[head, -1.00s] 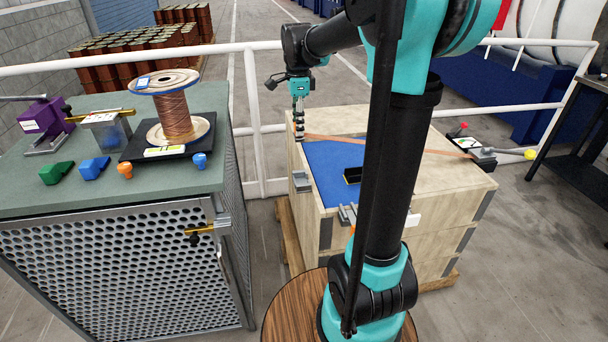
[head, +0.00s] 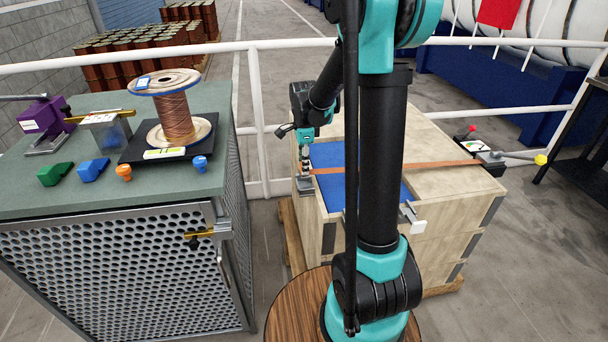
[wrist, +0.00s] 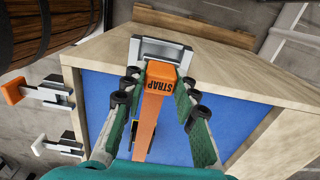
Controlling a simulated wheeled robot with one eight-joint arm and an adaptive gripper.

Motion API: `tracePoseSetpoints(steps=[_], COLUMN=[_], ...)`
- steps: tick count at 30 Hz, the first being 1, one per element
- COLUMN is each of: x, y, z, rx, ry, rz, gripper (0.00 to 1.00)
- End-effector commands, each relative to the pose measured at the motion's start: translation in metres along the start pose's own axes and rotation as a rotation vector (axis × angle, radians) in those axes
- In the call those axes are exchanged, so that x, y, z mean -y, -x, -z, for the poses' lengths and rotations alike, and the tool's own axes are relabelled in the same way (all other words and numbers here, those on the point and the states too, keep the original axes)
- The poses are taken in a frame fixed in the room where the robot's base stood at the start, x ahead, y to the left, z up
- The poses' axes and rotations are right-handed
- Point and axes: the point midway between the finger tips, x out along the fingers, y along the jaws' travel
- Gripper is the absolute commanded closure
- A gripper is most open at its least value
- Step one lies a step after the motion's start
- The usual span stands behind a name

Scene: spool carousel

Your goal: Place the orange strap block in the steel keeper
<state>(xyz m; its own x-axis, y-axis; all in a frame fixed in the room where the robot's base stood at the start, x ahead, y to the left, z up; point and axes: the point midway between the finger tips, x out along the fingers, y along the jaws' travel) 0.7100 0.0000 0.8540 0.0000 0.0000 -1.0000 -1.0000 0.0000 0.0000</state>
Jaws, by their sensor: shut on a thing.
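The orange strap block (wrist: 161,72), marked STRAP, is between the fingers of my gripper (wrist: 158,84) in the wrist view. My gripper is shut on it. The orange strap (wrist: 146,122) runs back from the block. The steel keeper (wrist: 148,47) is at the crate's edge, right at the block's front end; I cannot tell whether the block is seated in it. In the head view, my gripper (head: 304,165) is low at the crate's left edge, just above the keeper (head: 305,186). The strap (head: 330,169) crosses the crate top to the right.
The wooden crate (head: 440,195) has a blue pad (head: 333,155) on top. A lever device (head: 485,160) sits at its right side. Toggle clamps (wrist: 50,92) line one crate side. A green bench (head: 100,215) with a copper spool (head: 175,115) stands to the left, beside a white railing (head: 258,120).

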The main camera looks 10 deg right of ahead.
Motion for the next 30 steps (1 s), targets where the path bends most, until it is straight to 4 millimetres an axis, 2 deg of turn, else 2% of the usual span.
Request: tracePoseSetpoints(steps=[12,24,25,29,30], x=[0.000,0.000,0.000,0.000,0.000], y=[-0.042,-0.046,-0.045,-0.045,-0.045], z=[0.000,0.000,0.000,0.000,0.000], rx=[0.000,0.000,0.000,0.000,0.000], ry=[0.000,0.000,0.000,0.000,0.000], rz=[0.000,0.000,0.000,0.000,0.000], gripper=[1.00,1.00,0.68,0.52,0.51])
